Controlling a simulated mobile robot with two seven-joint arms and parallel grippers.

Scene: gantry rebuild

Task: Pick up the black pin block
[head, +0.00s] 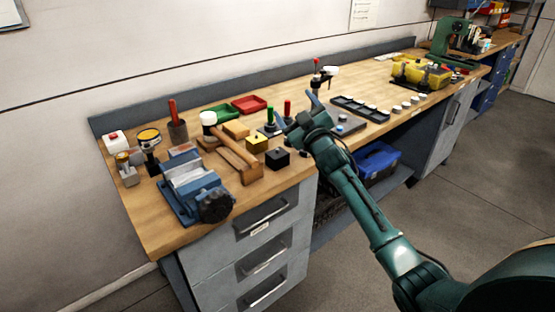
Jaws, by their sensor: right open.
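The black pin block (278,159) is a small dark cube with a little pin on top. It stands near the front edge of the wooden bench top (160,231), right of a wooden mallet. My right gripper (290,131) is open, behind and slightly right of the block in the picture, and apart from it. Its fingers are small and partly lost against the items behind. My left gripper is not in view.
A yellow pin block (257,145) stands just behind-left of the black one. The mallet (232,152) and a blue vise (195,188) are to the left. Green-handled and red-handled tools (270,118) stand close behind. A grey tray (347,124) lies right of my arm.

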